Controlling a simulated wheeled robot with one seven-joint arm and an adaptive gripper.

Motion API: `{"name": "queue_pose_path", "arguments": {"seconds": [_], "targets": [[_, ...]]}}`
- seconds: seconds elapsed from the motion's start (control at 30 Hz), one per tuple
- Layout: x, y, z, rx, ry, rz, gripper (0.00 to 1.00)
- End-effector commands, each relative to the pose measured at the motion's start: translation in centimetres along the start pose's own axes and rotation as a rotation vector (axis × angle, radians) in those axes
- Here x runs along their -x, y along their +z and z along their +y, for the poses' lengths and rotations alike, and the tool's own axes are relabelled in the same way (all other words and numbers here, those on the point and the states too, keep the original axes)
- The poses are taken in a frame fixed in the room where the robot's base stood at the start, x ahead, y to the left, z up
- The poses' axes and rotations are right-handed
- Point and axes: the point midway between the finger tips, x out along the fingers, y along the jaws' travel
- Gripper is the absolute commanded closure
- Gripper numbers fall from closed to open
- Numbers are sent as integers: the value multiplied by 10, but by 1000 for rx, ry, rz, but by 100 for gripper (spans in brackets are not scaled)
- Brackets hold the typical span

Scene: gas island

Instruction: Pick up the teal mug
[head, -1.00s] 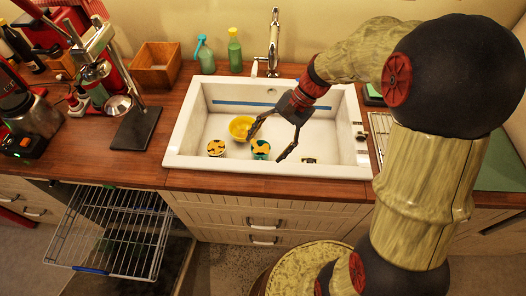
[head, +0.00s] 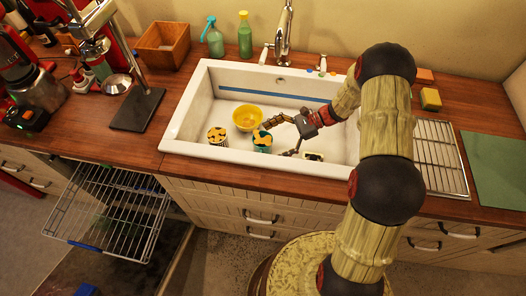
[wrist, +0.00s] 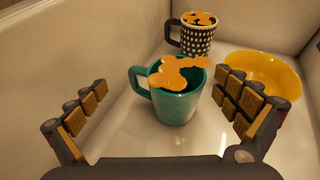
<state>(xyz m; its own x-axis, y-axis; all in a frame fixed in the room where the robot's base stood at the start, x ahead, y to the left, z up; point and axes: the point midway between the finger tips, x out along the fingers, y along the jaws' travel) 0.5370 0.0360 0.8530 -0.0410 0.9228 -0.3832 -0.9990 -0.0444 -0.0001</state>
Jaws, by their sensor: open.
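The teal mug (wrist: 177,105) stands upright in the white sink, with orange patches at its rim and its handle to the left in the wrist view. In the head view the teal mug (head: 262,146) is in the middle of the sink, in front of the yellow bowl. My gripper (wrist: 158,112) is open, its two fingers spread on either side of the mug and nearer the camera. The gripper (head: 279,138) comes in from the right in the head view, low in the sink. I cannot tell whether a finger touches the mug.
A patterned mug (wrist: 197,36) with orange patches stands behind the teal mug. A yellow bowl (wrist: 262,78) is at the right in the wrist view. The sink's walls (head: 185,112) surround them. A faucet (head: 283,35) stands at the back.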

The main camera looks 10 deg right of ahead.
Motion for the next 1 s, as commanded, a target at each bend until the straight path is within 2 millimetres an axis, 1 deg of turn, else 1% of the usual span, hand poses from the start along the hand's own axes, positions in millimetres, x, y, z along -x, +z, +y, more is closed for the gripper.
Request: {"name": "queue_pose_path", "arguments": {"seconds": [0.07, 0.23, 0.47, 0.6, 0.73, 0.8, 1.0], "targets": [[-4, -3, -1, -2, -1, -2, 0], [-21, -2, -1, -1, 0, -2, 0], [-38, -1, -3, -1, 1, -2, 0], [-59, -1, -6, -1, 2, -1, 0], [-75, 0, -6, -1, 2, -2, 0], [-78, 0, -7, -2, -1, -1, 0], [-78, 1, -7, -2, -2, -1, 1]]}}
